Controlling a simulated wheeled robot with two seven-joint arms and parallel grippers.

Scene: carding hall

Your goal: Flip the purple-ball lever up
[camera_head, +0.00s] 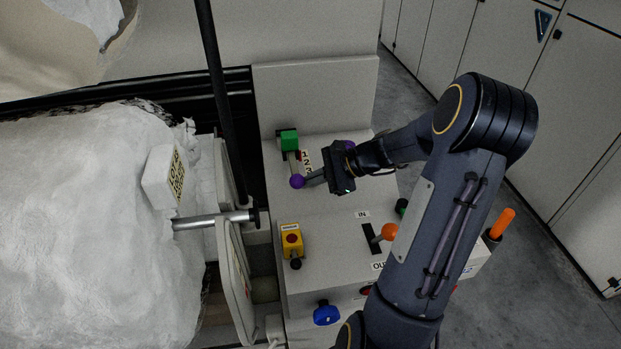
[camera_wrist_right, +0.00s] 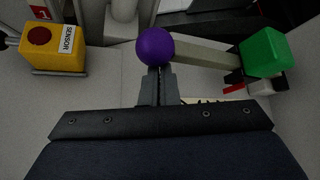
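The purple ball (camera_head: 297,181) is the end of a pale lever arm that comes from a green block (camera_head: 289,140) on the grey machine top. In the right wrist view the purple ball (camera_wrist_right: 155,47), the arm (camera_wrist_right: 205,54) and the green block (camera_wrist_right: 266,52) show clearly. My right gripper (camera_head: 313,179) has its fingers together, with the tips right at the ball; whether they touch it I cannot tell. In the right wrist view the fingers (camera_wrist_right: 157,84) are shut, and the ball is beyond the tips, not between them. My left gripper is not in view.
A yellow sensor box (camera_head: 291,240) with a red button and a blue knob (camera_head: 326,313) sit nearer. An orange-ball lever (camera_head: 389,232) stands by the IN/OUT labels, beside my right arm. White fibre (camera_head: 90,220) fills the left.

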